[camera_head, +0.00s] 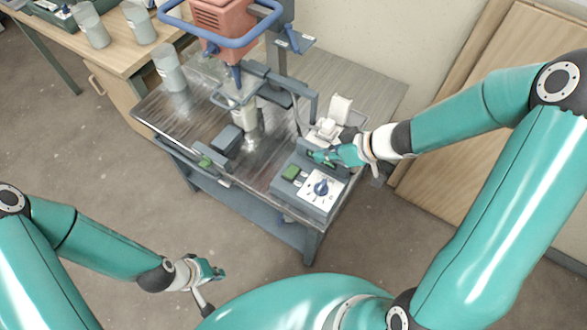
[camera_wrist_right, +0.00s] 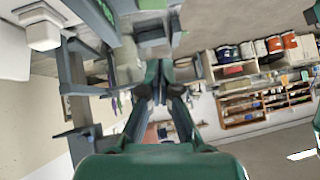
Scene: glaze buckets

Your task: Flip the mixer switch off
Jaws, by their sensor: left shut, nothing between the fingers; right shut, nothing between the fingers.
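The mixer has an orange-red motor (camera_head: 222,15) with a blue ring handle, held on a stand above a metal table. A grey control box (camera_head: 316,197) sits at the table's right front corner, with a dial (camera_head: 320,187) on a white plate and a green switch (camera_head: 291,172) on its top. Whether the switch is on or off is too small to tell. My right gripper (camera_head: 314,156) is shut and empty over the back part of the box, just behind the switch; contact cannot be told. It shows in the right wrist view (camera_wrist_right: 160,88). My left gripper (camera_head: 218,272) is shut and empty, low and away from the table.
A grey bucket (camera_head: 246,122) stands under the mixer. A grey block (camera_head: 227,139) and a second green piece (camera_head: 205,162) are near the table's front edge. A white roll (camera_head: 340,108) stands behind my right gripper. Glaze buckets (camera_head: 171,72) are at left.

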